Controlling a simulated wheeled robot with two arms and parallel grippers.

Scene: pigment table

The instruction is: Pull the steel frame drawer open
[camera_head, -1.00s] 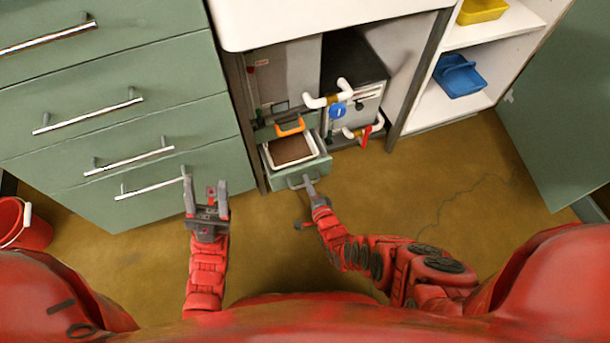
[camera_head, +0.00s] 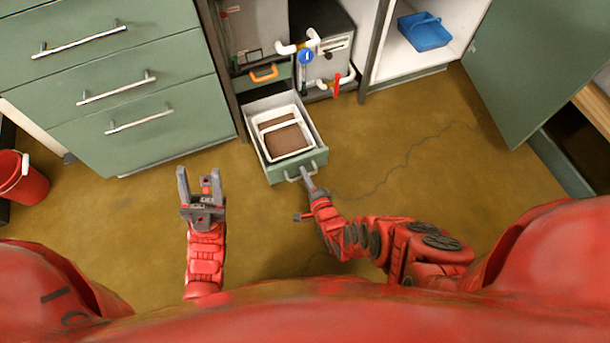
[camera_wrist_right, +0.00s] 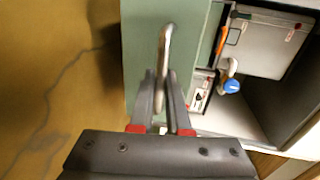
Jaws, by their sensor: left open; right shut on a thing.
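The steel frame drawer (camera_head: 260,132) is low under the counter and stands pulled out well over the floor. Its green front (camera_head: 278,169) faces me, and a white tray (camera_head: 266,116) with a brown sheet or block (camera_head: 288,138) lies inside. My right gripper (camera_head: 307,177) is shut on the drawer's grey bar handle (camera_head: 291,179). In the right wrist view the fingers (camera_wrist_right: 163,100) close around the handle (camera_wrist_right: 165,45). My left gripper (camera_head: 199,184) is open and empty, left of the drawer above the floor.
A green cabinet with drawers (camera_head: 130,90) stands at left, a red bucket (camera_head: 22,180) beyond it. An orange handle (camera_head: 264,74) and white pipes with a blue valve (camera_head: 306,56) are behind the drawer. An open green door (camera_head: 525,75) is at right.

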